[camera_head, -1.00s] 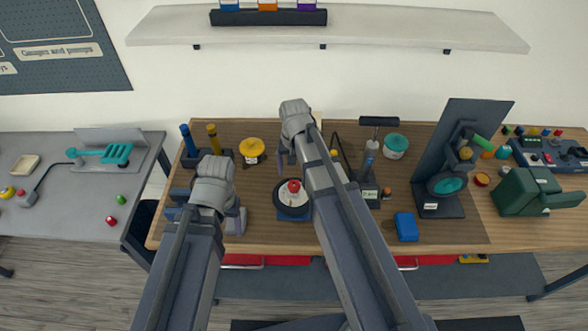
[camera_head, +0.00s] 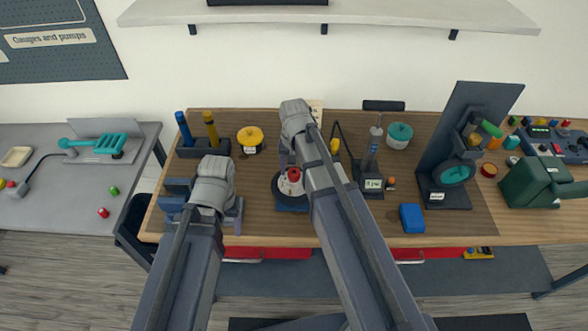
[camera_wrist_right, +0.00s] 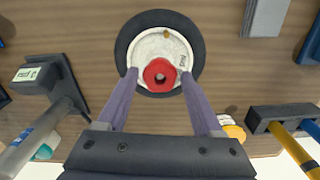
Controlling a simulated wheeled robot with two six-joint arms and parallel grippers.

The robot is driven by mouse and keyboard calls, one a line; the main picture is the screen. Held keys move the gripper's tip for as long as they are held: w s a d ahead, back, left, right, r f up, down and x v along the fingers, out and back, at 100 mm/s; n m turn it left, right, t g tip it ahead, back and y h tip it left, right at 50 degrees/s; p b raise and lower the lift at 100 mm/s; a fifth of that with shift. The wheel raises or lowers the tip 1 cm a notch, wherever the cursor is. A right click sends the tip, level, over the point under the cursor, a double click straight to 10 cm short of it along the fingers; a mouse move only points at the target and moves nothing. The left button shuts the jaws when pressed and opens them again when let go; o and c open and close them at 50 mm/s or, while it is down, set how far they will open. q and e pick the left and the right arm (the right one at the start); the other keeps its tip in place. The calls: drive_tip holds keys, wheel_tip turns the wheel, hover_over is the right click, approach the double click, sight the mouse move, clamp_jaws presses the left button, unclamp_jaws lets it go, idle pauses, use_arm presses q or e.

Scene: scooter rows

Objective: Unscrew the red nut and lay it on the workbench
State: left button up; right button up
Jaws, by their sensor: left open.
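The red nut (camera_head: 294,174) is a ring on a round white-faced gauge with a black rim (camera_head: 279,185), on the workbench (camera_head: 262,228). It also shows in the right wrist view (camera_wrist_right: 160,88), with the gauge face (camera_wrist_right: 148,47) behind it. My right gripper (camera_wrist_right: 159,74) is open. Its two fingers stand either side of the nut with small gaps. Its height above the nut is hard to tell. In the head view my right gripper (camera_head: 291,158) is partly hidden by its arm. My left gripper (camera_head: 207,208) is open and empty over the bench, left of the gauge.
A yellow-lidded pot (camera_head: 250,137), a holder with blue and yellow tools (camera_head: 203,147), a teal-lidded pot (camera_head: 399,135), a labelled stand (camera_head: 371,185) and a blue block (camera_head: 412,218) surround the gauge. A dark upright panel (camera_head: 480,125) stands to the right.

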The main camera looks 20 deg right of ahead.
clamp_jaws()
drive_tip(key=n, duration=0.5)
drive_tip(key=shift+n, duration=0.4)
drive_tip(key=n, duration=1)
drive_tip(key=shift+n, duration=0.4)
drive_tip(key=n, duration=0.5)
drive_tip(key=shift+o, duration=1.7)
unclamp_jaws()
